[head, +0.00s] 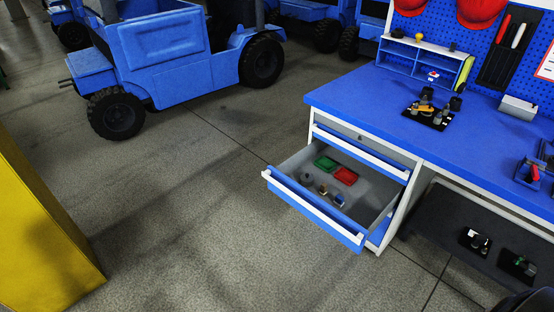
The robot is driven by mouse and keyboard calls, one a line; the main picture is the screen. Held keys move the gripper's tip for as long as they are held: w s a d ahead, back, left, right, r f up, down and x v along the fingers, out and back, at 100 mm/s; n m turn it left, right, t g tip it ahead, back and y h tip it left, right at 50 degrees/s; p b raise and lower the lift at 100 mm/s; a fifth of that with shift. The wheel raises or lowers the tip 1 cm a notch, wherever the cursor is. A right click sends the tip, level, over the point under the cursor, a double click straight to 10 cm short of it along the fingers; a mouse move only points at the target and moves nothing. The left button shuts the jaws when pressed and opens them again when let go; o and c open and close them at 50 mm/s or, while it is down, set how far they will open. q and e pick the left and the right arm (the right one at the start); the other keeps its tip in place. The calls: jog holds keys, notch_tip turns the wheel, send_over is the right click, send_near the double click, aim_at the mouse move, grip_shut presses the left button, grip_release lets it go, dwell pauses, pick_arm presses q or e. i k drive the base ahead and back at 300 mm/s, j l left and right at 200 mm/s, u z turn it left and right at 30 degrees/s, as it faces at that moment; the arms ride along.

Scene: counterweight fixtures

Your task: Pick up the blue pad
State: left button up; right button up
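I cannot make out a clear blue pad. An open drawer (312,209) of the workbench holds a green pad-like piece (325,163) and a red one (345,176) lying flat side by side. Several small objects sit near the drawer's front, among them a dark round piece (306,179) and a small piece with some blue on it (339,200), too small to identify. Neither of my grippers shows in the head view.
A blue vehicle (170,55) stands at upper left, a yellow block (40,235) at left. The floor between is clear.

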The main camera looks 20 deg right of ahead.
aim_at(338, 200)
jog(key=k+z, duration=0.1)
jog(key=z, duration=1.1)
